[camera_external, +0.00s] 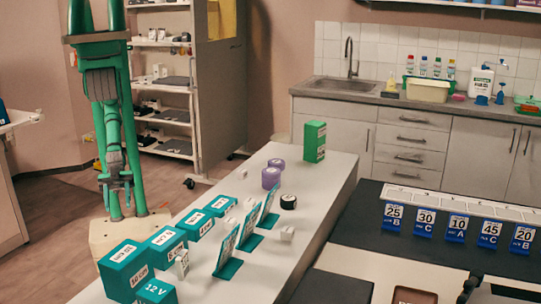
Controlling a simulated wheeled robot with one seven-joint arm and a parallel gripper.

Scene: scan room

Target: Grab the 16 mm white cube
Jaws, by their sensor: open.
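Several small white blocks stand on the long white table (318,205). One white cube (287,233) is near the right edge, beside the black round piece. Smaller white pieces lie near the left edge (243,174) and between the teal boxes and the sign stands (249,203). I cannot read a size on any of them, so I cannot tell which is the 16 mm cube. My gripper (121,184) hangs low on the green arm at the left, open, empty and apart from the table.
Teal boxes (126,268) line the table's left side. Teal sign stands (249,228) rise in its middle. Purple cylinders (271,178), a black round piece (288,202) and a green box (315,141) stand farther back. A dark counter with blue number signs (457,229) is at right.

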